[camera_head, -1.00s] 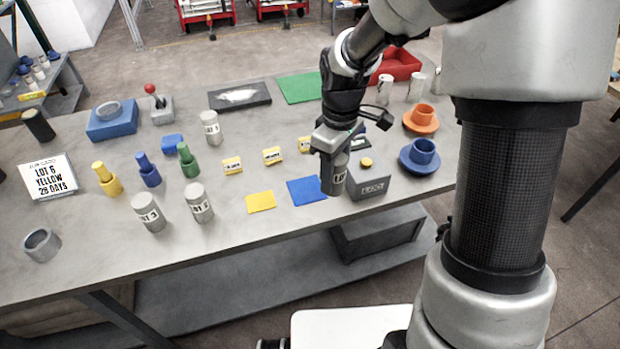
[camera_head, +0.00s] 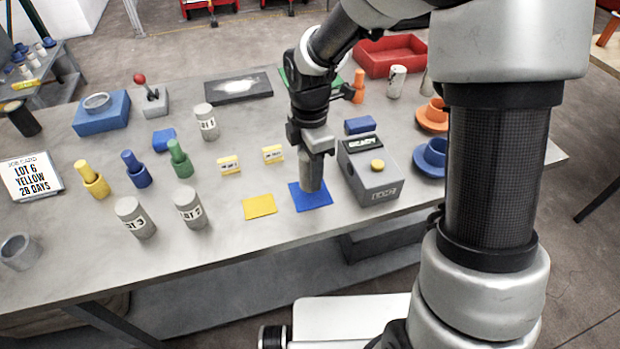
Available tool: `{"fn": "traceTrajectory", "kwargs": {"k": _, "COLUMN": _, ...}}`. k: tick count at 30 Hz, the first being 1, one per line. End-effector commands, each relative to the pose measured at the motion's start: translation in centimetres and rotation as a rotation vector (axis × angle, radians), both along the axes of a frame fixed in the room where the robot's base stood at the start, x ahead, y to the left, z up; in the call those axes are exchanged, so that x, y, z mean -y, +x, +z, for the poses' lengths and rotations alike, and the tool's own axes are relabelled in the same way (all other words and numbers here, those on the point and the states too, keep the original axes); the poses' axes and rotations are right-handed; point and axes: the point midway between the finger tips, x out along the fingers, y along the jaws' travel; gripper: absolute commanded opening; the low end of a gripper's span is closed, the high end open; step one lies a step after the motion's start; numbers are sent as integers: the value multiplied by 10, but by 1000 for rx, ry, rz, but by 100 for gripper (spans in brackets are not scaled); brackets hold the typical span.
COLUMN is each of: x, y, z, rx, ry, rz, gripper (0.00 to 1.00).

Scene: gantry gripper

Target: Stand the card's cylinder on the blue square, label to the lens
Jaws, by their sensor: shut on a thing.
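My gripper (camera_head: 315,152) points down and is shut on a grey cylinder (camera_head: 311,180). The cylinder is upright over the blue square (camera_head: 322,204). I cannot tell whether its base touches the square or hangs just above it. No label shows on its visible side, and its top is hidden by the gripper. The job card (camera_head: 32,176) at the left reads "LOT 6 YELLOW 28 DAYS". Other grey labelled cylinders stand apart: one marked LOT 3 (camera_head: 135,218), another beside it (camera_head: 190,208), and one farther back (camera_head: 207,122).
A grey box with a yellow button (camera_head: 371,182) stands close to the right of the blue square. A yellow square (camera_head: 259,207) lies to its left. Yellow tags (camera_head: 229,166) and coloured stamp-like pieces (camera_head: 180,158) stand further left. Blue (camera_head: 432,165) and orange cups are at the right.

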Motion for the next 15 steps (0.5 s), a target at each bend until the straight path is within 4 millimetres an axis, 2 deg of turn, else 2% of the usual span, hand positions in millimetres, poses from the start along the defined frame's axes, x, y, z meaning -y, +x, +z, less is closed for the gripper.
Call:
{"fn": "traceTrajectory", "kwargs": {"k": 3, "x": 0, "y": 0, "z": -19, "rx": -2, "ry": 0, "rz": 0, "gripper": 2}}
{"fn": "traceTrajectory", "kwargs": {"k": 6, "x": 0, "y": 0, "z": -29, "rx": -1, "ry": 1, "rz": -1, "gripper": 2}}
{"fn": "traceTrajectory", "kwargs": {"k": 15, "x": 0, "y": 0, "z": -31, "rx": 1, "ry": 0, "rz": -2, "gripper": 2}}
